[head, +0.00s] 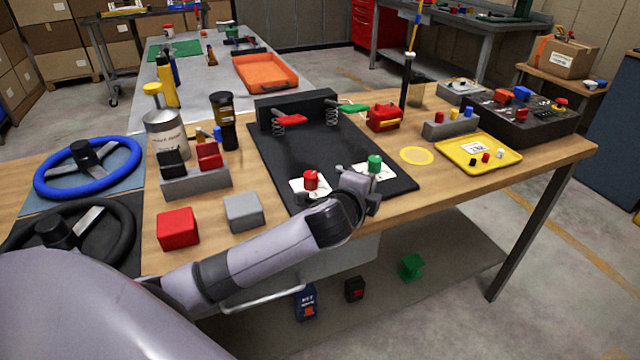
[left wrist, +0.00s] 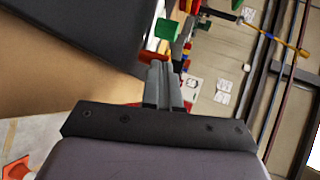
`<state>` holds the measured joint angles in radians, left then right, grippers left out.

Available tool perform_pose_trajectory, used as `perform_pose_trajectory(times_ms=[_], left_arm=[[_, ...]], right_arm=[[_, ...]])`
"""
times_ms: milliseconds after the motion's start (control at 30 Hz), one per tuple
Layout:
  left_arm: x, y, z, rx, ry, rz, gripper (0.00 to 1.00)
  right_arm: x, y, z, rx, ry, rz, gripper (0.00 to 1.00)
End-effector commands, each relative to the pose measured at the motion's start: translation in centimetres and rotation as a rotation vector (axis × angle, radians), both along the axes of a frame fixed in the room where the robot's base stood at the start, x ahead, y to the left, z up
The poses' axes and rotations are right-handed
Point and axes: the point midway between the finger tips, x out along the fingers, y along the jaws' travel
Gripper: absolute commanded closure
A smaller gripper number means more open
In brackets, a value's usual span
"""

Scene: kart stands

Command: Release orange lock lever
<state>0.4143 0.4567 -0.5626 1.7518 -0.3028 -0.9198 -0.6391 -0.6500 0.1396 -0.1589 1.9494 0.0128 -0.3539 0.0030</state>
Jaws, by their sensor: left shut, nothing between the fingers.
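No lever that is clearly orange shows in the head view. A black board (head: 335,160) on the workbench carries a red pedal-like lever (head: 290,119) and a green one (head: 352,108) on springs at its far end. At its near end stand a red knob (head: 311,180) and a green knob (head: 375,164) on white plates. My left gripper (head: 368,183) is close to the green knob, over the board's near edge; I cannot tell if it touches. In the left wrist view its fingers (left wrist: 163,85) are shut and empty, with a green part (left wrist: 167,28) beyond them. My right gripper is not in view.
A red block (head: 178,228) and a grey block (head: 243,211) lie left of the board. Steering wheels (head: 88,167), a can (head: 166,134) and bottles stand further left. A yellow tray (head: 478,153) and dark control box (head: 520,118) are at right. An orange tray (head: 265,72) is behind.

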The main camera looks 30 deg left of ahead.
Motion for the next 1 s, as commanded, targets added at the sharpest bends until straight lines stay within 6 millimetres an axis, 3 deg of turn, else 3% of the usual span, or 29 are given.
perform_pose_trajectory(times_ms=[1000], left_arm=[[0.94,-0.60,0.16,-0.001,-0.002,-0.007,1.00]], right_arm=[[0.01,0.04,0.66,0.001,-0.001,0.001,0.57]])
